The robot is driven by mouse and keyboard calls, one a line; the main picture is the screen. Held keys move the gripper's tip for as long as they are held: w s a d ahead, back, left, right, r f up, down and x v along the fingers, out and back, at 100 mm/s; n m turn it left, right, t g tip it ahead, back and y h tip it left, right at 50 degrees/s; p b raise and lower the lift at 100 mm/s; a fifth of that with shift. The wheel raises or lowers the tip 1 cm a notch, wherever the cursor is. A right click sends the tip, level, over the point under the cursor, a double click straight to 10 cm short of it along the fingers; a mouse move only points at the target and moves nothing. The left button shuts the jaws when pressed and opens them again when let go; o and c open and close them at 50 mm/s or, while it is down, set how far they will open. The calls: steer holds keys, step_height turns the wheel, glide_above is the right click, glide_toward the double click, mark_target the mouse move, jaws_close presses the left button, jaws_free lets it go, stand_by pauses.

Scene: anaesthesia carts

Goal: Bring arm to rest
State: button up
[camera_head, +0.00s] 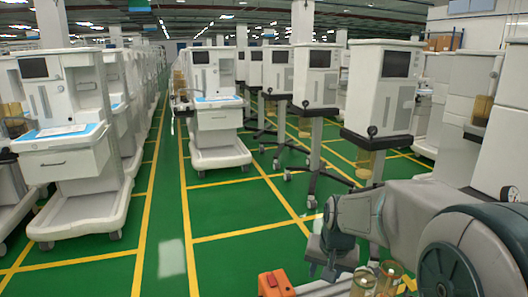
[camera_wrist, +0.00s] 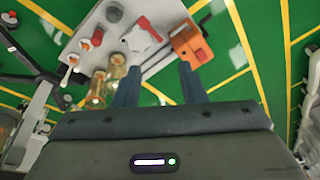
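My arm reaches in from the lower right of the head view, bent low over the front area. My gripper (camera_head: 323,266) points down there. In the wrist view, the two dark blue fingers of my gripper (camera_wrist: 159,74) stand apart with nothing between them. Beyond the fingertips is a pale grey surface (camera_wrist: 165,12) with small parts on it. An orange block-shaped part (camera_wrist: 191,45) lies near the right fingertip, and it also shows in the head view (camera_head: 276,284). Amber clear containers (camera_wrist: 97,88) are beside the left finger. I cannot tell whether any part touches the fingers.
A white cart (camera_head: 75,150) stands at the left and another cart (camera_head: 215,120) stands at the middle. A row of carts on stands (camera_head: 385,90) lines the right side. Green floor (camera_head: 165,215) with yellow lines is clear between the rows.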

steer(key=s+r+n+p, duration=0.3)
steer(key=s+r+p, duration=1)
steer(key=s+r, duration=0.4)
steer(key=shift+s+d+r+h+p, duration=0.15)
steer(key=shift+s+r+h+p, duration=0.2)
steer(key=shift+s, duration=0.2)
